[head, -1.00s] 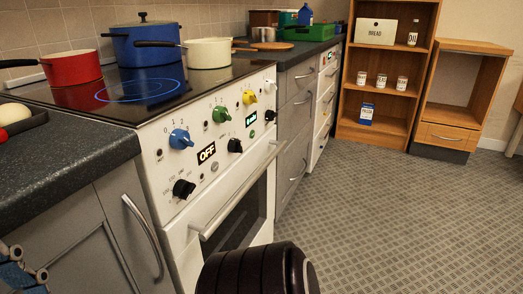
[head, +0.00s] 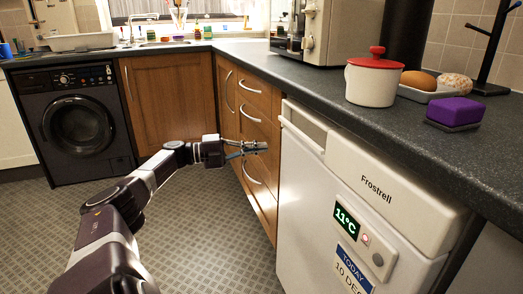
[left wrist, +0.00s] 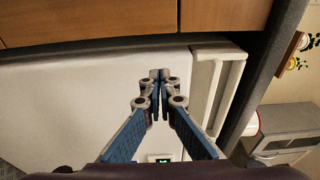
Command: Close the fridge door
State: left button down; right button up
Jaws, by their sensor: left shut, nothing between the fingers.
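The white Frostrell fridge (head: 318,205) stands under the counter at the right in the head view. Its door front looks about flush with the top panel, but I cannot tell whether it is fully shut. The white front fills much of the left wrist view (left wrist: 70,105), with a pale ledge (left wrist: 212,85) at its right. My left gripper (head: 262,147) is shut and empty, its tips near the fridge's left edge and before the wooden drawers. The fingertips (left wrist: 160,76) appear over the white front; contact cannot be told. My right gripper is out of view.
Wooden drawers (head: 257,125) with curved handles adjoin the fridge. A dark washing machine (head: 82,125) stands at the left. The counter (head: 300,85) holds a red-lidded pot (head: 372,85) and a purple sponge (head: 455,111). The floor (head: 185,215) is clear around my arm.

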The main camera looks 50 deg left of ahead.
pick_arm(q)
jog(key=v, duration=0.7)
jog(key=shift+s, duration=0.2)
